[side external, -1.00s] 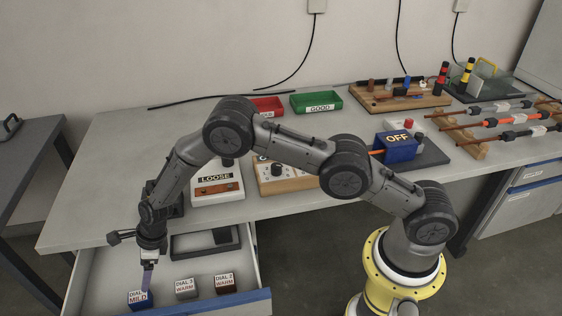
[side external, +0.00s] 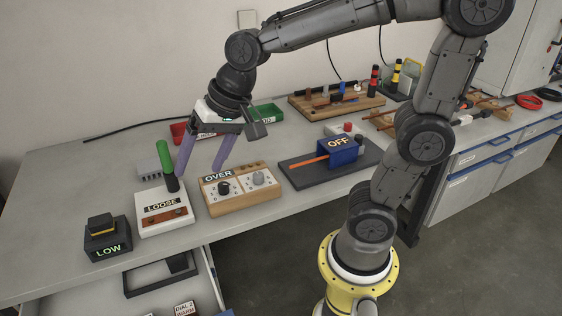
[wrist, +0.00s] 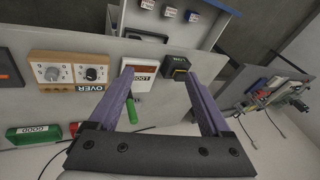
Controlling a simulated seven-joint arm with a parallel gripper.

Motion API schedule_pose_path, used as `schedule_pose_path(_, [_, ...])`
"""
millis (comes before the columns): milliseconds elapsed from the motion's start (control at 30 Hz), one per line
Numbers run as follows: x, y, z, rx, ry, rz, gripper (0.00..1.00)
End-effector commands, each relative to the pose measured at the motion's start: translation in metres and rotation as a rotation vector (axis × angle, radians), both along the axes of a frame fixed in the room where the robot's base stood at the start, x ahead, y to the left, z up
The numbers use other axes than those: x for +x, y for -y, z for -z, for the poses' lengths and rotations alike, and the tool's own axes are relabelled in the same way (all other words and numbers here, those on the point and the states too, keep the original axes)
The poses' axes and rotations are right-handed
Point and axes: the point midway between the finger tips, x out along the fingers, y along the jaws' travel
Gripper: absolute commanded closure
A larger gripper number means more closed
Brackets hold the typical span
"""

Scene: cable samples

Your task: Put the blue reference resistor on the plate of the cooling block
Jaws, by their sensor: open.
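A small upright blue piece (side external: 342,87) stands on the wooden rack at the back and may be the blue resistor. A labelled block with a bluish face (wrist: 193,16) lies in the open drawer in the wrist view. A grey finned block (side external: 148,167) stands behind the white LOOSE box and may be the cooling block; I cannot make out its plate. My gripper (side external: 199,168) is open and empty, fingers down, above the table behind the LOOSE and OVER boxes. In the wrist view my gripper (wrist: 158,76) has nothing between its fingers.
The LOOSE box (side external: 165,212) carries a tall green-topped handle (side external: 165,154) close to my left finger. The OVER dial box (side external: 240,187), black LOW box (side external: 107,240) and blue OFF unit (side external: 341,151) stand nearby. The drawer (side external: 205,285) is open.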

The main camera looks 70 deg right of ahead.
Motion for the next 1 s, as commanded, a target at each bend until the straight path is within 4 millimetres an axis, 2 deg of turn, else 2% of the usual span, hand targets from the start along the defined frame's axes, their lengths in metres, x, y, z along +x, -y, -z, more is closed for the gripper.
schedule_pose_path(33, [-0.023,0.011,-0.005,-0.052,0.03,-0.063,0.18])
schedule_pose_path(200, [-0.089,0.039,-0.005,-0.232,0.085,-0.279,0.18])
schedule_pose_path(300, [-0.117,0.05,0.001,-0.317,0.1,-0.374,0.18])
schedule_pose_path(400, [-0.135,0.056,0.007,-0.374,0.106,-0.439,0.18])
schedule_pose_path(433, [-0.138,0.058,0.008,-0.386,0.107,-0.453,0.18])
schedule_pose_path(500, [-0.144,0.06,0.01,-0.405,0.109,-0.474,0.09])
schedule_pose_path(1000, [-0.145,0.06,0.01,-0.407,0.11,-0.473,0.09])
